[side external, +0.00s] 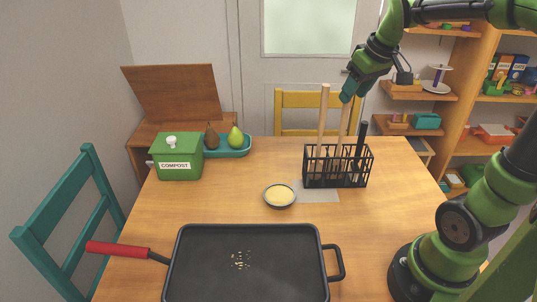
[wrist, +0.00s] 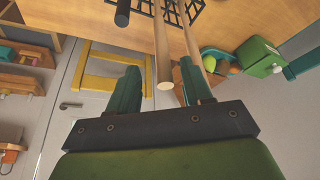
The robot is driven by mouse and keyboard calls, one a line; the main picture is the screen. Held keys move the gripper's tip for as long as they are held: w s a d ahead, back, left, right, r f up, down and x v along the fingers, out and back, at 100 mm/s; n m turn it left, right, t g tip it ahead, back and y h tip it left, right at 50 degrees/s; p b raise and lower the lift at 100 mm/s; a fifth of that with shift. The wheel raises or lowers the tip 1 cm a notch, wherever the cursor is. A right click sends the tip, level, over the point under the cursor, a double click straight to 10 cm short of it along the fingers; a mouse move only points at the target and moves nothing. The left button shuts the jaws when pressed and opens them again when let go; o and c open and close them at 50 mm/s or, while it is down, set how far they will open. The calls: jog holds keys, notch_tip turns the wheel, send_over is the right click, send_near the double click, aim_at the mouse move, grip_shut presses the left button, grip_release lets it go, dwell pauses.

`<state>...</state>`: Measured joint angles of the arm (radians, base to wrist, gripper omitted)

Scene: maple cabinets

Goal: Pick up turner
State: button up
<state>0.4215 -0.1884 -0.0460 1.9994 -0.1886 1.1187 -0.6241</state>
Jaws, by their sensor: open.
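A black wire rack (side external: 337,168) on the table holds long-handled utensils, also seen at the top of the wrist view (wrist: 180,12). Two have pale wooden handles, a left one (side external: 323,118) and a middle one (side external: 342,125); the third has a black handle (side external: 362,138). Their heads are hidden in the rack, so I cannot tell which is the turner. My gripper (side external: 346,97) is open at the top of the middle handle. In the wrist view, the end of one wooden handle (wrist: 164,86) shows between the fingers (wrist: 160,85); contact is unclear.
A small bowl (side external: 280,195) of yellow contents sits left of the rack. A black pan (side external: 245,265) with a red handle fills the front. A green compost box (side external: 177,158) and a teal tray (side external: 238,150) with pears stand back left. A yellow chair (side external: 318,98) is behind.

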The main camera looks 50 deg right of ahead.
jog(key=shift+w+x, duration=0.2)
jog(key=shift+x, duration=2.6)
jog(key=shift+a+r, duration=0.15)
jog(key=shift+c, duration=0.3)
grip_shut()
